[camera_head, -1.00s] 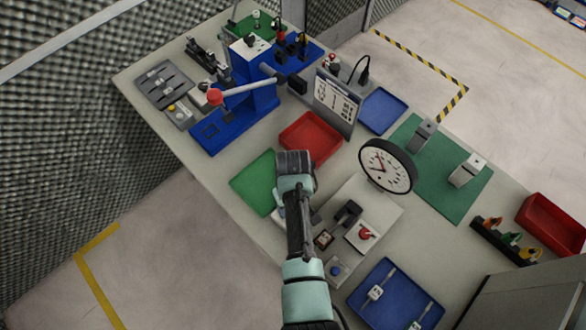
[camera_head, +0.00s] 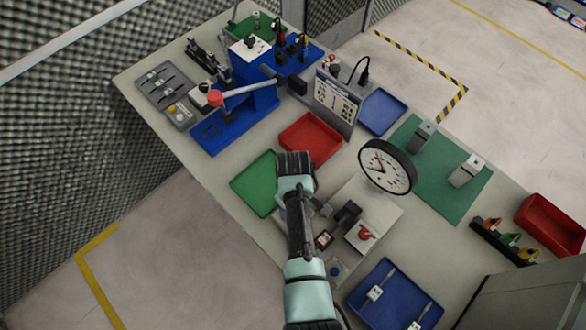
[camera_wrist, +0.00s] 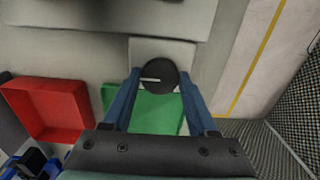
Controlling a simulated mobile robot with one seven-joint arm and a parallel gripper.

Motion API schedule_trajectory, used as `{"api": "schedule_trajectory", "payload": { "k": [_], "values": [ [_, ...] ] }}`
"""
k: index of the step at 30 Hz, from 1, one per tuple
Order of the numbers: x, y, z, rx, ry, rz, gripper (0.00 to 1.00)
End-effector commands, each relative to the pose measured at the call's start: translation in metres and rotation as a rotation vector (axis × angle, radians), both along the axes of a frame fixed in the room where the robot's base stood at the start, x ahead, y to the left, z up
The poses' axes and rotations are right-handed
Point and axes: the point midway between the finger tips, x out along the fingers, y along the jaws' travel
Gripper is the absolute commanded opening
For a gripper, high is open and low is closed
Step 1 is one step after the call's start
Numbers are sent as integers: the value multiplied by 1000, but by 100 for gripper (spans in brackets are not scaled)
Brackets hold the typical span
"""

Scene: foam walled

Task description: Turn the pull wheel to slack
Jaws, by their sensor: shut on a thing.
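The pull wheel is the dark round knob (camera_wrist: 162,86) with a white pointer line, in the wrist view. The line points left in that view. My gripper (camera_wrist: 159,74) has its two blue fingers on either side of the knob and is shut on it. A light grey block (camera_wrist: 160,48) lies just beyond the knob. In the head view my gripper (camera_head: 296,163) is seen from behind above the table, between the green mat and the grey plate. The wheel is hidden there by my arm.
A round dial gauge (camera_head: 388,167) stands right of my gripper. A black lever and red button (camera_head: 364,234) sit right of my forearm. A blue press (camera_head: 256,84) stands at the back left.

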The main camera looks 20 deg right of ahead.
Motion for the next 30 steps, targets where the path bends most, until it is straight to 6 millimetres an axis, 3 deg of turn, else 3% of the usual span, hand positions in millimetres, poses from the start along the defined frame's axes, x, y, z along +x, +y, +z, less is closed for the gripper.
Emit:
{"api": "schedule_trajectory", "payload": {
  "k": [3, 4, 9, 21, 30],
  "values": [
    [1, 0, 0, -1, -1, 4, 3],
    [1, 0, 0, -2, -2, 4, 60],
    [1, 0, 0, -2, -2, 3, 88],
    [1, 0, 6, -1, -3, 1, 88],
    [1, 0, 54, -3, -6, 1, 88]
  ]
}}
